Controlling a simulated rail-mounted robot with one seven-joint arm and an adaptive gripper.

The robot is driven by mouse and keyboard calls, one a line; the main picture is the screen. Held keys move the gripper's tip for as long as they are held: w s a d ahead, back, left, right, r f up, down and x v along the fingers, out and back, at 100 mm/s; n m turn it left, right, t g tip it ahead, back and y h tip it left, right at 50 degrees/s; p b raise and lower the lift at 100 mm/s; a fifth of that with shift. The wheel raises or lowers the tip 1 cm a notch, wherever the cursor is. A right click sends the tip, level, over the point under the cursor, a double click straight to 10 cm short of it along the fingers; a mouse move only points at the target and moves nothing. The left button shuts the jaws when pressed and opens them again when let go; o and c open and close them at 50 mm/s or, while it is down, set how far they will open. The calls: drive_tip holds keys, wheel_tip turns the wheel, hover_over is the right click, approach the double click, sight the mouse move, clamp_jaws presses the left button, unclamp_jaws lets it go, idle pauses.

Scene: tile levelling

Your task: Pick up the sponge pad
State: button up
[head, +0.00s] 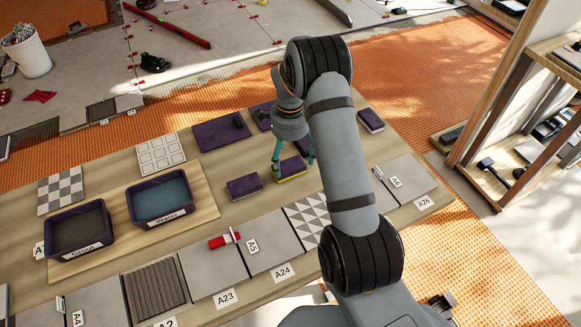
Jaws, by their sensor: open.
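A sponge pad (291,168), purple on top with a yellow lower layer, lies on the wooden board in the middle of the head view. My gripper (294,169) points down over it with its teal fingers apart, one to the left and one to the right of the pad. The fingers look open; whether they touch the pad cannot be told. My arm hides part of the area to the right of it.
A similar purple block (244,187) lies close to the left, another (371,120) to the right. A water tray (160,199) and a grout tray (80,229) stand at left. Labelled tiles line the front. A wooden shelf (490,120) stands at right.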

sight(292, 167)
drive_tip(key=f, duration=0.1)
drive_tip(key=f+p, duration=0.1)
drive_tip(key=f, duration=0.3)
drive_tip(key=shift+w+d+f+p, duration=0.15)
drive_tip(key=shift+d+p, duration=0.15)
drive_tip(key=shift+d, duration=0.05)
drive_tip(key=c, duration=0.3)
drive_tip(key=c, duration=1.1)
drive_tip(key=shift+c, duration=0.2)
